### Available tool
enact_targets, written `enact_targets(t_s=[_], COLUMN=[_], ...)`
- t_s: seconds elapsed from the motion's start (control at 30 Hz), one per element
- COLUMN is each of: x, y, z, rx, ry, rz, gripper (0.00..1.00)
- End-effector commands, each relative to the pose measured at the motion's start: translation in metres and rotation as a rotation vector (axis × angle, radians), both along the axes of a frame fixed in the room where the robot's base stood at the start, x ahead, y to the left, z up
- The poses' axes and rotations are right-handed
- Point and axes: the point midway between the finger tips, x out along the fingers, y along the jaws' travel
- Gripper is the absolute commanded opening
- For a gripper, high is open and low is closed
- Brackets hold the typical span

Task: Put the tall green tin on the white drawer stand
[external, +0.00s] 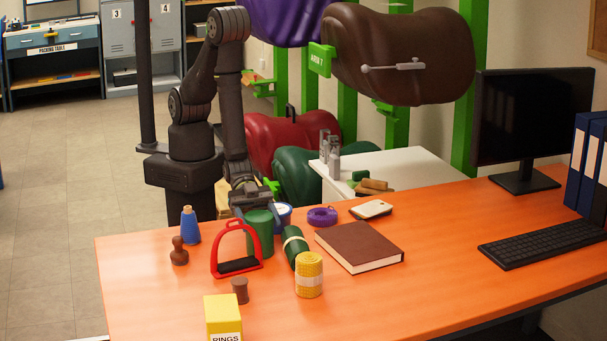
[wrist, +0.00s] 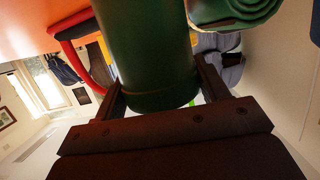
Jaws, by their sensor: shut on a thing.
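The tall green tin (external: 262,238) stands upright at the left part of the orange table, partly behind a red stirrup. My gripper (external: 252,207) reaches it from behind and is shut on it near its upper part. In the wrist view the tin (wrist: 147,55) fills the space between the two fingers of my gripper (wrist: 160,92). I cannot tell whether its base touches the table. The white drawer stand (external: 428,172) is behind the table, right of my arm; its front is mostly hidden by the table.
The red stirrup (external: 214,262), green roll (external: 292,246), blue-and-white tape (external: 284,214), purple roll (external: 322,216) and brown book (external: 360,245) crowd the tin. A brown saddle (external: 400,55) hangs above.

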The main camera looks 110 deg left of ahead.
Motion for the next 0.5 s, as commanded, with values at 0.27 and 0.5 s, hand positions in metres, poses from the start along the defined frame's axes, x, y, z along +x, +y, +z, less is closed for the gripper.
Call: enact_targets(t_s=[0.27, 0.5], x=[0.001, 0.001], y=[0.000, 0.000], z=[0.013, 0.041], rx=[-0.004, -0.004], ry=[-0.004, -0.006], rz=[0.000, 0.001], gripper=[0.31, 0.31])
